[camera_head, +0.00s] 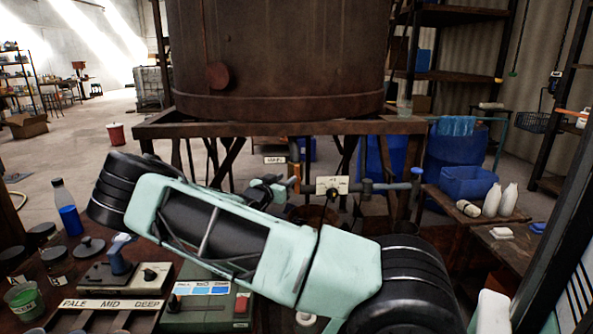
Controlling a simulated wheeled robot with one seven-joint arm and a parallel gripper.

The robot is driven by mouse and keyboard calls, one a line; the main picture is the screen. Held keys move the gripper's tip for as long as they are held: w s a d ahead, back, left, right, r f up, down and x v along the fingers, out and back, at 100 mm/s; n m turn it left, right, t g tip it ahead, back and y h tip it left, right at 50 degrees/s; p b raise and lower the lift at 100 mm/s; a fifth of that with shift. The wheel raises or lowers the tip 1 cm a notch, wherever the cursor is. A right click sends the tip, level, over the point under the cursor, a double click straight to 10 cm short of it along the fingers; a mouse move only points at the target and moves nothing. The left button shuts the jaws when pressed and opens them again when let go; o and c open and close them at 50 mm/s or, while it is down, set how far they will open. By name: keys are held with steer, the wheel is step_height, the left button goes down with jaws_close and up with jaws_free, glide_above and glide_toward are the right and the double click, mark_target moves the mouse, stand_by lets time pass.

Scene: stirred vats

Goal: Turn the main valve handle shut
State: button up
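A small label reading "MAIN" (274,160) hangs under the front edge of the vat stand. Just right of it is an upright copper-coloured pipe (295,168), with a small orange piece (292,181) beside it that may be the valve handle. My gripper (282,184) is dark and small in the head view, at or very near this orange piece. My pale green arm covers much of what lies below and left. I cannot tell whether the fingers touch or hold anything.
A large rusty vat (280,60) stands on a steel frame (240,129). A side pipe with a white tag (332,185) and a blue-ended fitting (416,172) runs right. A bench with a control box (205,300) and jars is at front left. Blue tubs (467,183) and white bottles (508,198) stand right.

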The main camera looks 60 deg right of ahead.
mark_target(297, 171)
steer(key=d, duration=0.2)
steer(key=d+p, duration=0.1)
steer(key=d, duration=0.5)
steer(key=shift+w+d, duration=0.1)
steer(key=shift+w, duration=0.25)
jaws_close()
